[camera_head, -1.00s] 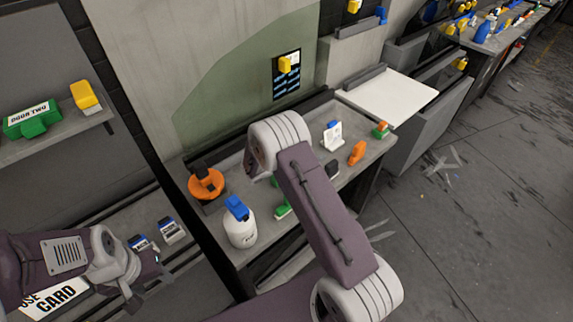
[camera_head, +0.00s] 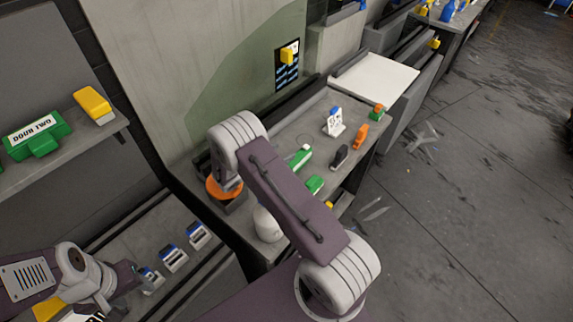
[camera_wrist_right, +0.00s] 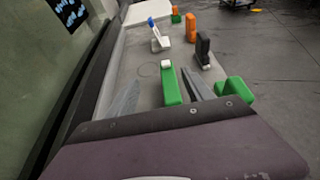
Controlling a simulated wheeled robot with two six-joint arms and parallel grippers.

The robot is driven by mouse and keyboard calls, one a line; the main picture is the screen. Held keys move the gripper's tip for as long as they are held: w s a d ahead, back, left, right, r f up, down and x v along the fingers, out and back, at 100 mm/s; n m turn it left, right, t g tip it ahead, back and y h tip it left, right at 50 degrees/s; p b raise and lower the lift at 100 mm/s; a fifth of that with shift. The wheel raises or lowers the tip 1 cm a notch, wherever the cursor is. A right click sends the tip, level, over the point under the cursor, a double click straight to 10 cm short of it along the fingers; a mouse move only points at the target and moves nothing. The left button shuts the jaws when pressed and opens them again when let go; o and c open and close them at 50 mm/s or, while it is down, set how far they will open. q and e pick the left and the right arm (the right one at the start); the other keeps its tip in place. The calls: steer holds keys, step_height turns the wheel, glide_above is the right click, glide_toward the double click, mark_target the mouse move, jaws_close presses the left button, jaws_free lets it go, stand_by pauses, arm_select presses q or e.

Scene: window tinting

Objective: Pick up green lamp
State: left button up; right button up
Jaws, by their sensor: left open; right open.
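A green, long item with a white end (camera_head: 302,157), which looks like the green lamp, lies on the grey workbench. In the right wrist view the green item (camera_wrist_right: 170,85) lies ahead, in line with the gap between my right gripper's fingers (camera_wrist_right: 158,92). The fingers are apart with nothing held; contact is not visible. In the head view my right arm hides its gripper. A second green tool (camera_head: 315,184) lies nearer on the bench and shows at the right of the wrist view (camera_wrist_right: 235,90). My left gripper (camera_head: 138,274) is open at the lower left, near small blue-topped boxes.
The bench (camera_head: 296,129) also holds a black item (camera_head: 339,156), an orange item (camera_head: 360,137), a white-and-blue item (camera_head: 334,122) and an orange round item (camera_head: 222,190). A white bottle (camera_head: 266,225) stands partly behind my right arm. The wall is along the bench's left side.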

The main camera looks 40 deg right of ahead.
mark_target(292, 164)
steer(key=f+b, duration=0.2)
steer(key=f, duration=0.1)
steer(key=f+b, duration=0.2)
steer(key=b, duration=0.1)
steer(key=d+f+b, duration=0.1)
steer(key=f+b, duration=0.1)
steer(key=f, duration=0.1)
steer(key=shift+s+f+b, duration=0.15)
steer(key=shift+f+b, duration=0.15)
steer(key=shift+s+d+r, duration=0.1)
steer(key=shift+d, duration=0.2)
steer(key=p+x, duration=0.1)
steer(key=x, duration=0.2)
steer(key=shift+d, duration=0.25)
steer(key=shift+d+f, duration=0.3)
steer(key=shift+d, duration=0.1)
steer(key=p+x, duration=0.1)
steer(key=x, duration=0.3)
steer(key=shift+d, duration=0.25)
arm_select(q)
step_height(292, 164, down, 6)
steer(key=d, duration=0.1)
steer(key=shift+s+d, duration=0.15)
steer(key=shift+s, duration=0.15)
arm_select(e)
jaws_close()
